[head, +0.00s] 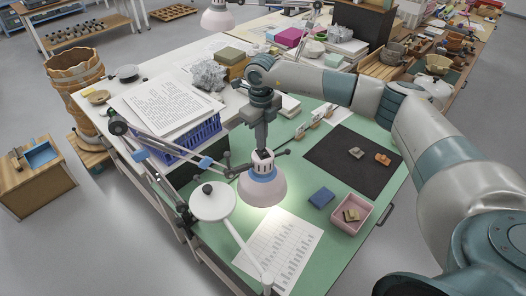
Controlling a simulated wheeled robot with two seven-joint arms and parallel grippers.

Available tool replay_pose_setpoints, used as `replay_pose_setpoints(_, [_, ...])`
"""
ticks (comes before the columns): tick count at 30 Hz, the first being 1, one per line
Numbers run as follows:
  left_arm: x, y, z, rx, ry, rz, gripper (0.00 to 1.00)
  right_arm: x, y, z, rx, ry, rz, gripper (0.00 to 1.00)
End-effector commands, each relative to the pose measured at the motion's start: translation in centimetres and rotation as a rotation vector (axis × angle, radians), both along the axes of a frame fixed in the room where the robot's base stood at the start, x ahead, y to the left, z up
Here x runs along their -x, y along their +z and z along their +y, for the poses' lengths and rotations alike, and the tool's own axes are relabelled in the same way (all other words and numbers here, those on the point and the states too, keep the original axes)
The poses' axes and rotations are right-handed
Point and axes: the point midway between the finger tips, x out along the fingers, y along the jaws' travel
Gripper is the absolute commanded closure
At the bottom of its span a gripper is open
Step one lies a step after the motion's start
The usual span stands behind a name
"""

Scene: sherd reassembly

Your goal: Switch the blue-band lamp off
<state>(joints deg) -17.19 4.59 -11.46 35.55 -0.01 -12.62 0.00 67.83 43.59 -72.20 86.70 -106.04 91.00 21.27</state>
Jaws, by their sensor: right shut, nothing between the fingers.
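The blue-band lamp (263,188) has a pale pink shade with a blue band around its upper part, hanging over the green mat. Bright light falls on the mat and paper under it, so it is lit. Its jointed arm carries blue clips, and a white round base (212,204) with a dark knob stands to the left. My right gripper (262,152) points down at the top of the shade, fingers shut and empty. It covers part of the lamp's top, so any switch there is hidden, and I cannot tell whether it touches. My left gripper is not in view.
A printed sheet (280,250), a blue block (321,197) and a pink tray (363,214) with sherds lie near the lamp. A dark mat (336,165) holds two sherds. A blue crate (185,143) with papers stands left. Another pink lamp (217,19) is at the back.

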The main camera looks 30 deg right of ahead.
Motion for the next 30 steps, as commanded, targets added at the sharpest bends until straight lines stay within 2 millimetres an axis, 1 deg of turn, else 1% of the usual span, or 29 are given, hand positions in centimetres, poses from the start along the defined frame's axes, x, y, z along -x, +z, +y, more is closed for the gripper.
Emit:
replay_pose_setpoints(4, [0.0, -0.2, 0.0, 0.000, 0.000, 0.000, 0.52, 0.1, -0.4, 0.0, 0.000, 0.001, 0.004, 1.00])
replay_pose_setpoints(11, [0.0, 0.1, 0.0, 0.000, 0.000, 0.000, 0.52, 0.1, 0.2, 0.0, 0.000, 0.001, 0.003, 1.00])
replay_pose_setpoints(30, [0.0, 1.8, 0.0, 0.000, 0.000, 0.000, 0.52, 0.1, 4.4, 0.0, 0.000, 0.000, 0.002, 1.00])
